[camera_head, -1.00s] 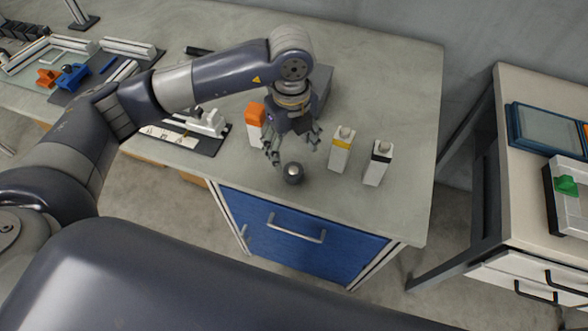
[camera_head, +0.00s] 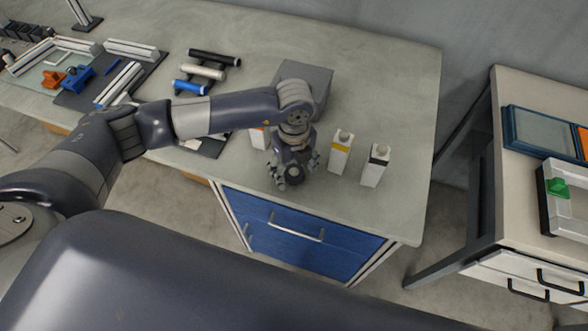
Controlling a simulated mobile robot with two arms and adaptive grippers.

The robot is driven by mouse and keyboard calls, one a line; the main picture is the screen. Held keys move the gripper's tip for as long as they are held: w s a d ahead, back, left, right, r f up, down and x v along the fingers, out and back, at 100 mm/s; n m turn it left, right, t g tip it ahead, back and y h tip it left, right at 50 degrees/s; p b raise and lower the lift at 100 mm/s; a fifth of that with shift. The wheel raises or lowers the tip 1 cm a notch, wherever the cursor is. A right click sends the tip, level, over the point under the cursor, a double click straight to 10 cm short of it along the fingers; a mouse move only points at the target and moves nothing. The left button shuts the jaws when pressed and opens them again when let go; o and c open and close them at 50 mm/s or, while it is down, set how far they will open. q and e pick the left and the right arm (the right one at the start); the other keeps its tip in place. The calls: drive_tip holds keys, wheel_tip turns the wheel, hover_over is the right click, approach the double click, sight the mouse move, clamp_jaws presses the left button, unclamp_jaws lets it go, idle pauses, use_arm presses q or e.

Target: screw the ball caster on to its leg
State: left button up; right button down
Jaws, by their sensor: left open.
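The ball caster (camera_head: 294,176), a small dark round piece with a grey ball on top, stands on the grey worktop near its front edge. My left gripper (camera_head: 293,172) points down right over it, with its fingers open on either side of the caster. I cannot tell whether the fingers touch it. The gripper hides part of the caster. I cannot make out a leg for the caster with certainty. My right gripper is not in view.
An orange-topped one (camera_head: 257,139) is partly hidden behind my arm. A grey block (camera_head: 308,78) lies behind. The worktop's right side is clear.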

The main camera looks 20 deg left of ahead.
use_arm(q)
drive_tip(key=shift+f, duration=0.3)
drive_tip(key=shift+c, duration=0.4)
drive_tip(key=c, duration=1.1)
drive_tip(key=shift+r, duration=0.1)
